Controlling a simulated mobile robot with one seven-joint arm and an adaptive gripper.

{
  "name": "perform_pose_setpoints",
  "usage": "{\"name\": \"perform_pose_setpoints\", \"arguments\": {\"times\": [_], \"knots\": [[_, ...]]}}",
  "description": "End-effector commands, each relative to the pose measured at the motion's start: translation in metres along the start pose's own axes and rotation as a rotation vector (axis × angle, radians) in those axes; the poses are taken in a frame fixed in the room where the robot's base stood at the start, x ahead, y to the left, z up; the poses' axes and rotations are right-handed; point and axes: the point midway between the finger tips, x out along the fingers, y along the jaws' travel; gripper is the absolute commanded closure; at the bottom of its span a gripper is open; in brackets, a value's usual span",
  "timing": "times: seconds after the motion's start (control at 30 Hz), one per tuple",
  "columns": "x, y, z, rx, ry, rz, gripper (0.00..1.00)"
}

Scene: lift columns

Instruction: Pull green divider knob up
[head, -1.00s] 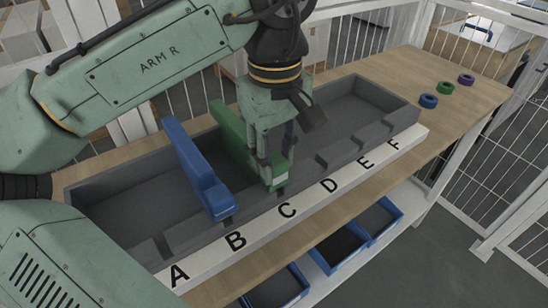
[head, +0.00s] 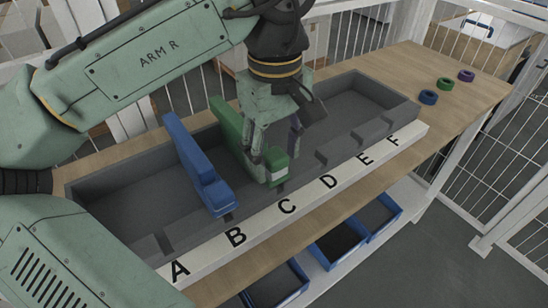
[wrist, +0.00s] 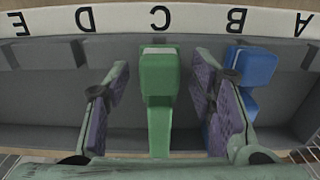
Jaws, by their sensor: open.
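The green divider stands in the grey trough at slot C, and its knob (head: 276,169) is at the front end. In the wrist view the green knob (wrist: 159,75) shows between my fingers, with a gap on each side. My gripper (head: 273,150) is open, pointing down at the knob. In the wrist view my gripper (wrist: 158,95) has its purple-padded fingers apart on either side of the green divider. The fingers hide part of the divider in the head view.
A blue divider (head: 200,170) stands at slot B, left of the green one; in the wrist view it (wrist: 250,70) is just beyond one finger. The grey trough (head: 120,200) has a white lettered strip (head: 330,200) in front. Several rings (head: 428,97) lie at the table's right end.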

Motion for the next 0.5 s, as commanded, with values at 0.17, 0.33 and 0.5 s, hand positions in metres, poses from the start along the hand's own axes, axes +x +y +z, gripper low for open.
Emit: {"name": "perform_pose_setpoints", "arguments": {"times": [0.17, 0.33, 0.5], "knots": [[-0.001, 0.0, 0.0, 0.0, 0.0, 0.0, 0.5], [-0.012, 0.0, 0.0, 0.0, 0.0, 0.0, 0.5], [-0.031, 0.0, 0.0, 0.0, 0.0, 0.0, 0.5]]}}
